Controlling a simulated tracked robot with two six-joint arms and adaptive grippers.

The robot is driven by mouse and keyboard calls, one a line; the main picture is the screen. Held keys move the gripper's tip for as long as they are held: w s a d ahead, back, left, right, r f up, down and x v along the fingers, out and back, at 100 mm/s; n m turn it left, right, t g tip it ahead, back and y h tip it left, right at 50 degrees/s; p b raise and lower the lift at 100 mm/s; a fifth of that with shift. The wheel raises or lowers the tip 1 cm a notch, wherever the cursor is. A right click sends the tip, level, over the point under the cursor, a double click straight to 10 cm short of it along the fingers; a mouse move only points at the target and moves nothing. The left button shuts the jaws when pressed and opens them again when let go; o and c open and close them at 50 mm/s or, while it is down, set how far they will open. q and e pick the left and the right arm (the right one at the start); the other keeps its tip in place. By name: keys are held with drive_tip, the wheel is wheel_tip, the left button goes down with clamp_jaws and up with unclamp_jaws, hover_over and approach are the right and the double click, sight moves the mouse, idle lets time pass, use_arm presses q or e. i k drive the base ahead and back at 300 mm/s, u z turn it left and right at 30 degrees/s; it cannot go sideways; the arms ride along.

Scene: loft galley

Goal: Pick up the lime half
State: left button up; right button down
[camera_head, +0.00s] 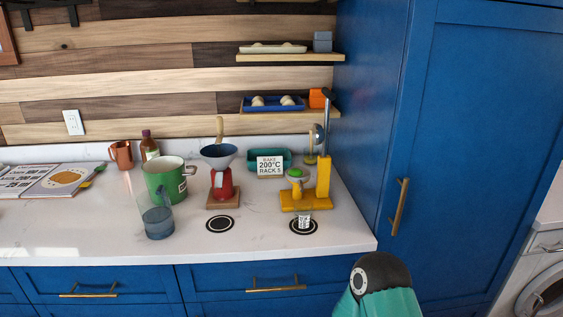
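A small green rounded thing, which looks like the lime half (296,172), sits on top of the yellow press-like stand (323,185) at the right of the counter. It is small in the view, and I cannot make out a cut face. The stand has a yellow base and a tall yellow post, with a grey metal lever (319,137) above. Neither gripper shows. Only a teal and black part of my own arm is in view at the lower right, below the counter's front edge.
On the white counter (95,235) stand a blue glass pitcher (158,222), green pot (165,178), red scale-like stand with funnel (222,182), sign (270,165), teal dish (283,154) and small labelled cup (304,219). A tall blue cabinet (480,130) bounds the right.

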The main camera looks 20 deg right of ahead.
sight(294, 172)
drive_tip(key=i, duration=0.85)
drive_tip(key=z, duration=0.05)
